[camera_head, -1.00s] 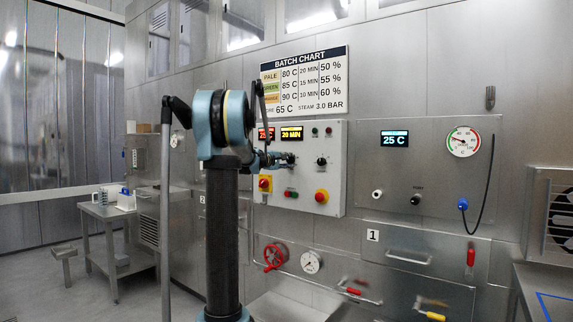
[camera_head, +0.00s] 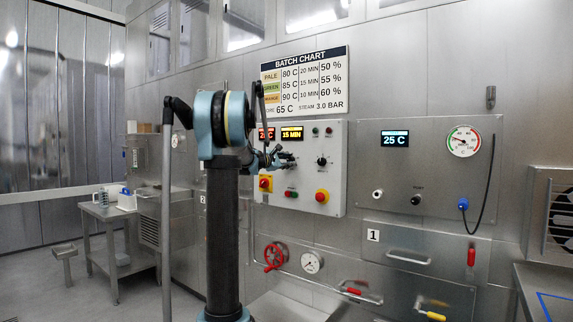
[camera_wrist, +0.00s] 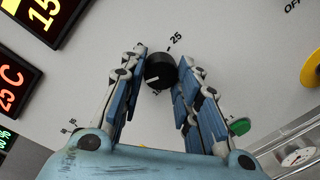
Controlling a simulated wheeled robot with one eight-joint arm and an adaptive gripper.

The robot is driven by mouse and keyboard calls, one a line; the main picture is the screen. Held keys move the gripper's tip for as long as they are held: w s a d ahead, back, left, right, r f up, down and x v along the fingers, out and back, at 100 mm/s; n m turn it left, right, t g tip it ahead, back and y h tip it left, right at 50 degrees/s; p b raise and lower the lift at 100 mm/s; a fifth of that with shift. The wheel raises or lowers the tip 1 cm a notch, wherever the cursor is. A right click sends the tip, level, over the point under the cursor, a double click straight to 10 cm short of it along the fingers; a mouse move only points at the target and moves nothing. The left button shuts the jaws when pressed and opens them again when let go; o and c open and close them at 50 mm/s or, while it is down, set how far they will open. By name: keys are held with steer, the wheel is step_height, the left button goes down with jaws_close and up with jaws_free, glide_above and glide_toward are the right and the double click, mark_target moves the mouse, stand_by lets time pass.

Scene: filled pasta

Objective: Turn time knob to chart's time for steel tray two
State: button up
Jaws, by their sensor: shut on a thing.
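The time knob (camera_wrist: 160,72) is black with a pale pointer mark and sits between my gripper's fingers in the wrist view. A printed "25" stands at its upper right. My gripper (camera_wrist: 161,80) is shut on this knob; it also shows in the head view (camera_head: 283,158), reaching the white control box (camera_head: 333,190). The yellow time display (camera_head: 292,133) reads 15 MIN; it shows partly in the wrist view (camera_wrist: 45,18). The batch chart (camera_head: 305,62) lists pale 80 C, 20 MIN; green 85 C, 15 MIN; a third row 90 C, 10 MIN. I see no steel tray clearly.
A second black knob (camera_head: 322,161) and a red stop button (camera_head: 322,196) sit right of my gripper. A red temperature display (camera_wrist: 10,85) is at the left. A steel panel (camera_head: 390,170) with a 25 C screen and gauge stands further right.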

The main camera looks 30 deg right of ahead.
steer(key=shift+w+a+f, duration=0.15)
steer(key=shift+w+a, duration=0.1)
steer(key=shift+w, duration=0.1)
steer(key=shift+d, duration=0.1)
steer(key=o, duration=1.1)
steer(key=shift+s, duration=0.1)
steer(key=shift+c, duration=0.2)
steer(key=shift+s, duration=0.1)
steer(key=v, duration=1.2)
